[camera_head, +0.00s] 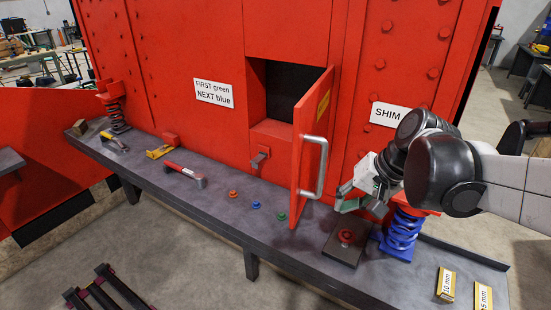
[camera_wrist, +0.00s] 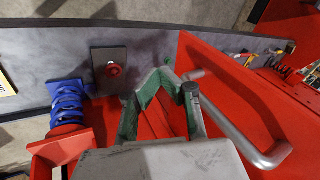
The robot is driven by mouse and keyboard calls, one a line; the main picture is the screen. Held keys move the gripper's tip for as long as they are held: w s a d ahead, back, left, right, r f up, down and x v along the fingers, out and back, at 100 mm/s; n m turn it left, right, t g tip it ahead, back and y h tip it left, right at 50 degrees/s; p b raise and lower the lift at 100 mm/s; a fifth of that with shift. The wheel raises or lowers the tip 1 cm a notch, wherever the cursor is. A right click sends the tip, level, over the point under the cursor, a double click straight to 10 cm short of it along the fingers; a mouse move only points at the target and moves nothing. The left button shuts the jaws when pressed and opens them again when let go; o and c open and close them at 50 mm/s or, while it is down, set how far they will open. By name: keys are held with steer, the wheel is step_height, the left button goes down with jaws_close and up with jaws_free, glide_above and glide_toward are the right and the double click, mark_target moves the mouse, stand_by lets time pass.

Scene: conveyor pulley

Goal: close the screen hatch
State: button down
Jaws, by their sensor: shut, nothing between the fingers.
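The screen hatch (camera_head: 311,125) is a red door on the red machine wall. It stands swung open, sticking out from the right side of a dark square opening (camera_head: 285,92). Its grey bar handle (camera_head: 320,168) is on the side facing right. In the wrist view the hatch (camera_wrist: 222,85) and handle (camera_wrist: 238,125) are to the right of my fingers. My gripper (camera_head: 342,198) is shut and empty, just right of the handle and above the bench. It also shows in the wrist view (camera_wrist: 173,84), apart from the handle.
A red button on a dark plate (camera_head: 346,238) and a blue spring (camera_head: 400,235) are close below my gripper. The grey bench (camera_head: 215,212) carries small red, blue and green buttons and a red-handled tool (camera_head: 185,174). Yellow shim boxes (camera_head: 446,284) lie at right.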

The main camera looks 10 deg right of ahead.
steer(key=d+f+y, duration=0.1)
steer(key=d, duration=0.1)
steer(key=m+t+y+b, duration=0.2)
steer(key=t+y+b, duration=0.4)
steer(key=y+b, duration=0.5)
glide_toward(295, 211)
steer(key=shift+h, duration=0.3)
steer(key=b+x, duration=0.1)
steer(key=x, duration=0.6)
steer(key=shift+w+a+r, duration=0.15)
steer(key=shift+a+r, duration=0.05)
